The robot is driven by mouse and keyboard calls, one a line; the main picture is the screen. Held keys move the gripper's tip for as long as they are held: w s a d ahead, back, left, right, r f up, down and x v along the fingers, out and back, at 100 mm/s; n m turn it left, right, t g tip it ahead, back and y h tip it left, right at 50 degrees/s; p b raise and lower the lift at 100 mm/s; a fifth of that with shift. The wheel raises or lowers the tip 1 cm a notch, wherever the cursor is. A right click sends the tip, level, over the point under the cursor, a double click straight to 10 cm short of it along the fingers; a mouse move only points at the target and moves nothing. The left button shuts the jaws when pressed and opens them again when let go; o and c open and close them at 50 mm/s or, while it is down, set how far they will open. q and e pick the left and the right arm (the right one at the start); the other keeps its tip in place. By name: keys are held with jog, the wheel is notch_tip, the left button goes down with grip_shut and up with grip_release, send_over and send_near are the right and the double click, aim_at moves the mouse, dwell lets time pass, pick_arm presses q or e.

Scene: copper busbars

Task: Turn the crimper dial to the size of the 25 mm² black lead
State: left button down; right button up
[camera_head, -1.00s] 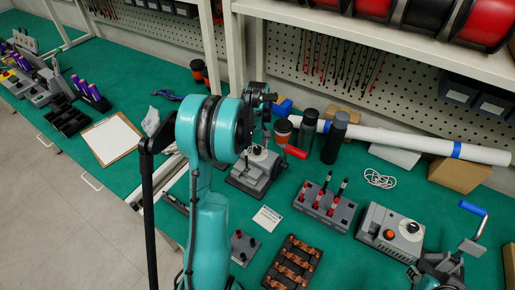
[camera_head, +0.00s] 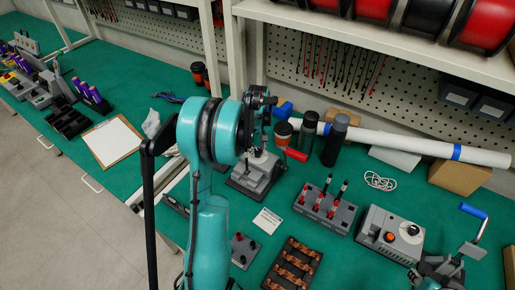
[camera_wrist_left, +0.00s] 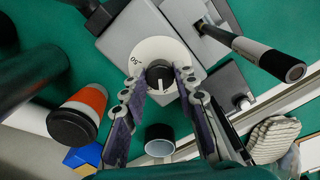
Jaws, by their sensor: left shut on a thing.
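The grey crimper (camera_head: 250,180) stands on the green bench, partly behind my left arm. Its round white dial (camera_wrist_left: 163,48) is in the left wrist view, with a "50" near its left edge; other marks are hidden or unreadable. My left gripper (camera_wrist_left: 160,82) is shut on the dark knob (camera_wrist_left: 158,71) at the dial's centre, one finger on each side. A white line on the knob points down in that view. A grey block (camera_head: 325,210) holds several upright leads with red and black parts; I cannot read their sizes.
An orange-and-black cup (camera_wrist_left: 80,112) stands close to the left gripper. A black-handled lever (camera_wrist_left: 262,55) sticks out beside the dial. A grey box with a knob (camera_head: 391,234), a tray of copper pieces (camera_head: 293,265) and a white card (camera_head: 267,220) lie right of my left arm.

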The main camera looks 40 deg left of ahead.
aim_at(258, 150)
pick_arm(q)
jog(key=m+p, duration=0.1)
jog(key=m, duration=0.5)
jog(key=shift+m, duration=0.3)
dwell(0.4)
jog(key=c, duration=1.2)
grip_release()
jog(key=shift+o, duration=0.2)
notch_tip(258, 150, up, 12)
